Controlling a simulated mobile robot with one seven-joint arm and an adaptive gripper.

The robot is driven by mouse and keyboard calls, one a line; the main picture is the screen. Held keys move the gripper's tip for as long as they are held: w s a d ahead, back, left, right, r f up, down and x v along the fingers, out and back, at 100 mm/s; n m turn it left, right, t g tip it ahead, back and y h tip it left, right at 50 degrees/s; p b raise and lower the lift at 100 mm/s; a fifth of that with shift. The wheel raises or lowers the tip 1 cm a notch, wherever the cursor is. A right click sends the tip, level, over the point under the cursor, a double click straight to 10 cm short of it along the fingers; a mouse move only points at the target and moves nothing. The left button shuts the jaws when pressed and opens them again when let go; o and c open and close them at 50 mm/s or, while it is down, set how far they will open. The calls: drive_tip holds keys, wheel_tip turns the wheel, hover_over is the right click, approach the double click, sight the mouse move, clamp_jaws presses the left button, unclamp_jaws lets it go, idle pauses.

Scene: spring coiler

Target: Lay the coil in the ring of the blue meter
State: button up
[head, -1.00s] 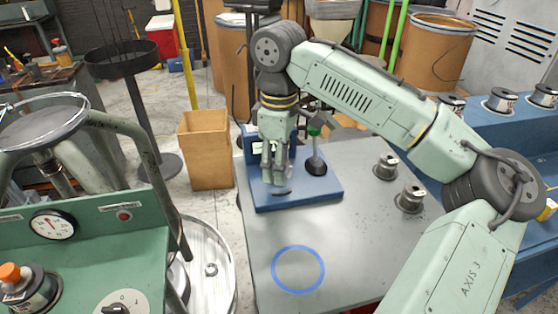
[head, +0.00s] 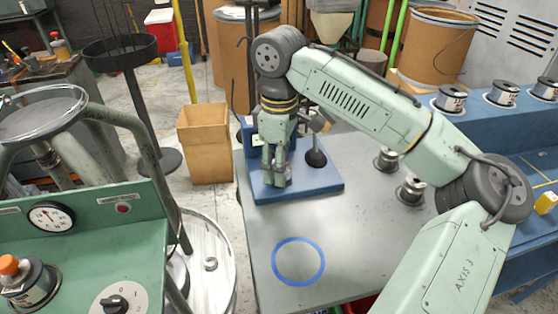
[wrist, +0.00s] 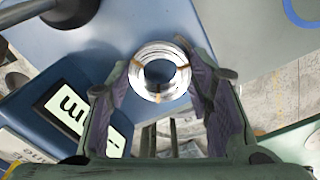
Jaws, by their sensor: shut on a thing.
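The coil (wrist: 148,92) is a silver wire ring with orange ties. In the wrist view it sits between the two fingers of my gripper (wrist: 163,82), which is shut on it. In the head view my gripper (head: 276,182) points down over the front left of the blue meter's base (head: 318,188). The coil is hardly visible there. The meter's lit display (wrist: 62,108) shows at the left of the wrist view. Any ring on the meter under the coil is hidden, and I cannot tell whether the coil touches the base.
A blue circle (head: 274,262) is marked on the grey table (head: 350,235) in front of the meter. A black-footed post (head: 315,157) stands on the meter's base, right of my gripper. Metal spools (head: 410,190) stand at the table's right. A green machine (head: 95,240) is at left.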

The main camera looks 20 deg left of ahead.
drive_tip(key=shift+f, duration=0.25)
drive_tip(key=o, duration=1.4)
drive_tip(key=shift+r, duration=0.1)
wheel_tip(320, 180, up, 12)
